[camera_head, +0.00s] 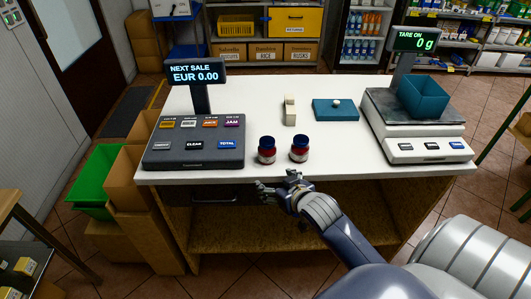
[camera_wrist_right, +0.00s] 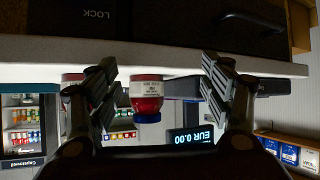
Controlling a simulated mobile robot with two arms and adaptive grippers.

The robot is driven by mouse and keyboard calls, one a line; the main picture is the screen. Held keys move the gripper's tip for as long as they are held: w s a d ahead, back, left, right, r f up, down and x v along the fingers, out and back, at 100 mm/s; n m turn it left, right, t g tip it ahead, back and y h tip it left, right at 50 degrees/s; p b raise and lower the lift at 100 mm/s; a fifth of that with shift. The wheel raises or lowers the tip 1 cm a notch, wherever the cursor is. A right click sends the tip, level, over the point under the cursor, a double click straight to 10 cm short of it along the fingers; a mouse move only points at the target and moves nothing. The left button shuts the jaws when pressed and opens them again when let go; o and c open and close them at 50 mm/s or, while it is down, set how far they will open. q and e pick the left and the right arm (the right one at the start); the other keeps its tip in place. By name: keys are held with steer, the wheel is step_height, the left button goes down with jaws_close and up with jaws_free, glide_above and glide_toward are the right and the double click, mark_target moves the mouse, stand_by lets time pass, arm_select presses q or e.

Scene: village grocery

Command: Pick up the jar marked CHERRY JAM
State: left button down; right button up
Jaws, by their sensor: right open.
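Two small red jars with dark blue lids and white labels stand upright near the front edge of the counter: a left jar (camera_head: 267,150) and a right jar (camera_head: 299,149). The label print is too small to read, so I cannot tell which is CHERRY JAM. My right gripper (camera_head: 276,188) is open and empty, just in front of the counter edge near the left jar. In the upside-down right wrist view, that jar (camera_wrist_right: 146,92) shows between the spread fingers (camera_wrist_right: 158,64), apart from them. The other jar (camera_wrist_right: 72,78) is partly hidden behind a finger. My left gripper is not in view.
The white counter (camera_head: 225,102) holds a till keypad (camera_head: 195,160) on the left and a scale (camera_head: 425,148) with a teal bin (camera_head: 424,96) on the right.

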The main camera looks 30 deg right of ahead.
steer(key=t, duration=0.2)
glide_toward(271, 153)
steer(key=w, duration=0.3)
steer(key=shift+m, duration=0.3)
steer(key=x, duration=0.4)
steer(key=shift+w+a+f, duration=0.25)
steer(key=shift+w+f, duration=0.05)
steer(key=shift+f, duration=0.05)
steer(key=shift+w+d+f, duration=0.1)
steer(key=shift+w, duration=0.1)
steer(key=shift+w+d+f+p, duration=0.2)
steer(key=shift+w+f+p, duration=0.1)
steer(key=shift+w+p, duration=0.1)
steer(key=shift+w+d+f+p, duration=0.15)
steer(key=shift+w+d+f, duration=0.1)
steer(key=shift+w+f, duration=0.25)
steer(key=shift+w+d+f+p, duration=0.2)
steer(key=shift+w+f, duration=0.15)
steer(key=shift+w, duration=0.4)
steer(key=shift+w+f, duration=0.25)
steer(key=shift+w, duration=0.25)
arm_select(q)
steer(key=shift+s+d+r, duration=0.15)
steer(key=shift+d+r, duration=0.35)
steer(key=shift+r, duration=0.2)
arm_select(e)
steer(key=shift+c, duration=0.6)
steer(key=c, duration=1.3)
